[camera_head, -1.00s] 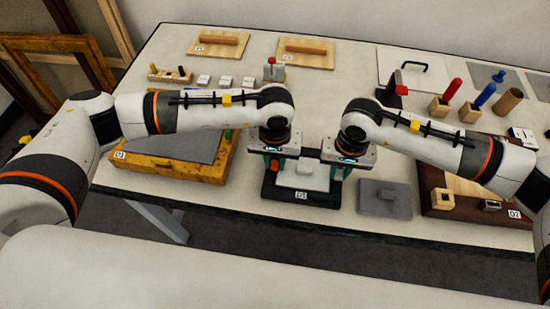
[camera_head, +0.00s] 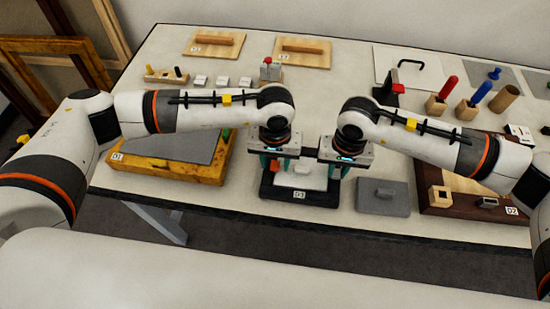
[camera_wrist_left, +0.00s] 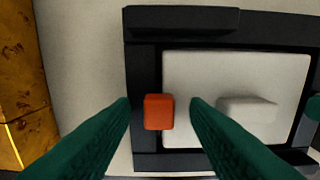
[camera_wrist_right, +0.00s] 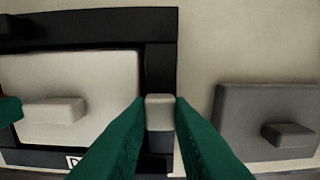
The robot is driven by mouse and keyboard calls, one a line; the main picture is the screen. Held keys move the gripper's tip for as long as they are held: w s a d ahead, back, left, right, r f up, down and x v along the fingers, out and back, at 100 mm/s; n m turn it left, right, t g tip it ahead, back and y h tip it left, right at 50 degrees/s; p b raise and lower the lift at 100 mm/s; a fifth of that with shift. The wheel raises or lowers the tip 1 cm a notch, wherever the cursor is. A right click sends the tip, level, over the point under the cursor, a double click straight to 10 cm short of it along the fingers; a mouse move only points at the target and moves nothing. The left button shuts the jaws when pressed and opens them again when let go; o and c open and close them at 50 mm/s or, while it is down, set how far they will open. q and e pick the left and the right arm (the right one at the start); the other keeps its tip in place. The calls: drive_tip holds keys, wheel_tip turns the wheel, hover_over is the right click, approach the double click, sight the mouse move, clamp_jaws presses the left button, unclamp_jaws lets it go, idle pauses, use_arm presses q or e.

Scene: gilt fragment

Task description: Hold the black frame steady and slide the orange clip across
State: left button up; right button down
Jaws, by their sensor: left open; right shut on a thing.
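The black frame (camera_head: 322,201) lies flat on the table below both grippers, around a white panel (camera_wrist_left: 190,70) with a raised white block (camera_wrist_left: 247,108). The orange clip (camera_wrist_left: 158,111) sits on the frame's left bar, in the left wrist view. My left gripper (camera_head: 273,168) is open, its green fingers (camera_wrist_left: 161,103) on either side of the orange clip with a gap at each side. My right gripper (camera_head: 337,172) is shut on a pale grey clip (camera_wrist_right: 159,112) at the frame's right bar.
A grey plate with a block (camera_head: 383,198) lies right of the frame. A yellow wooden frame (camera_head: 170,172) lies to the left, and a dark brown board (camera_head: 450,206) to the far right. Small blocks, pegs and wooden boards (camera_head: 303,51) stand further back.

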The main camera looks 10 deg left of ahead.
sight(275, 164)
use_arm(q)
drive_tip(key=shift+r, duration=0.15)
wheel_tip(275, 164, up, 12)
idle(0.3)
use_arm(e)
drive_tip(key=c, duration=1.2)
unclamp_jaws()
